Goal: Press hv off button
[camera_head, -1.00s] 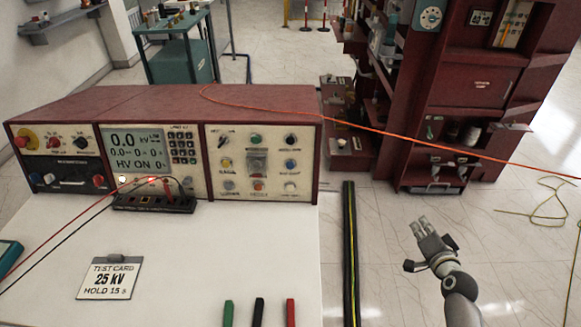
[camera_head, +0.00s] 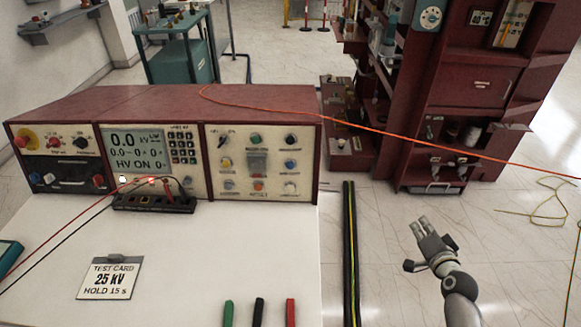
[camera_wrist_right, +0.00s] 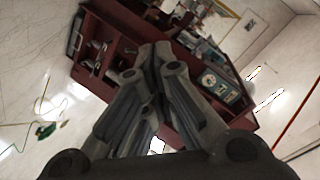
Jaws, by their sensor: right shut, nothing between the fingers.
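The red test console (camera_head: 262,100) stands at the back of the white table, with three front panels. The middle panel's display (camera_head: 134,147) reads 0.0 kV and HV ON. Below the display a white lit button (camera_head: 122,181) and a red-lit one (camera_head: 152,180) show, partly crossed by leads. I cannot read which is the HV off button. My right gripper (camera_head: 424,227) is to the right of the table, over the floor, apart from the console. In the right wrist view its fingers (camera_wrist_right: 155,60) are closed together with nothing between them. My left gripper is not in view.
A black terminal strip (camera_head: 154,204) lies in front of the middle panel. A test card (camera_head: 109,279) lies on the table. An orange cable (camera_head: 420,142) runs from the console top to the right. A dark red cabinet (camera_head: 470,90) stands behind my right gripper.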

